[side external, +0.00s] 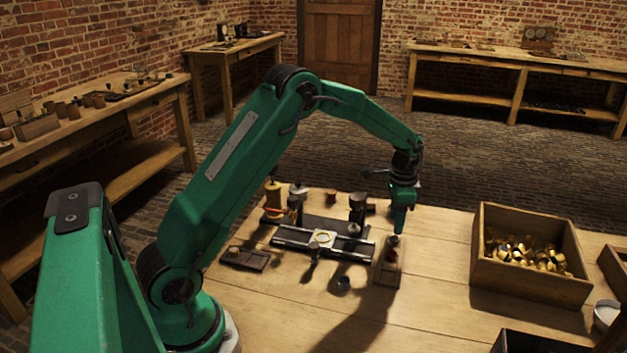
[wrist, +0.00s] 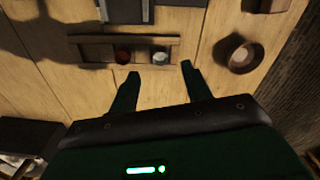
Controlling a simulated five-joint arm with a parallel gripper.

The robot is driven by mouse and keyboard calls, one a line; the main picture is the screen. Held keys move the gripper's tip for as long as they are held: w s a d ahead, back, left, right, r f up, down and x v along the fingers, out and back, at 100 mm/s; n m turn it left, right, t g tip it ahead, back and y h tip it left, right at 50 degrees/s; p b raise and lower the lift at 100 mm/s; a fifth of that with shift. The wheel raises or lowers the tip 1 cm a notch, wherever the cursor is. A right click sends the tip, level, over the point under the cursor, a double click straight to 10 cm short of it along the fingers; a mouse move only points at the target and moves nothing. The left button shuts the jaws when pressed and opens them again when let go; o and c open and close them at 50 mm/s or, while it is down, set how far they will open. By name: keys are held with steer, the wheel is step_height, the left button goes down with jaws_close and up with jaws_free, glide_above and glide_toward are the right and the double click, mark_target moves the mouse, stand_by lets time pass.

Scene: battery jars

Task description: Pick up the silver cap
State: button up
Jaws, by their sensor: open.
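The silver cap (wrist: 160,57) is a small round pale-grey piece in a wooden rack (wrist: 92,50) in the wrist view. A reddish-brown round piece (wrist: 122,55) sits to its left in the same rack. My gripper (wrist: 158,72) has its two fingers apart, with nothing between them; the silver cap appears just beyond the tips, nearer the right finger. In the side external view my gripper (side external: 398,228) points down over the far end of the small rack (side external: 386,279). Which small piece there is the silver cap is hard to tell.
A wooden crate (side external: 525,286) of brass pieces stands to the right. A dark fixture (side external: 290,239) with jars and parts lies left of the rack. A round brown cup (wrist: 240,53) shows at right in the wrist view.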

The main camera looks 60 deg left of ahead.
mark_target(394, 241)
steer(key=shift+f, duration=2.85)
steer(key=c, duration=1)
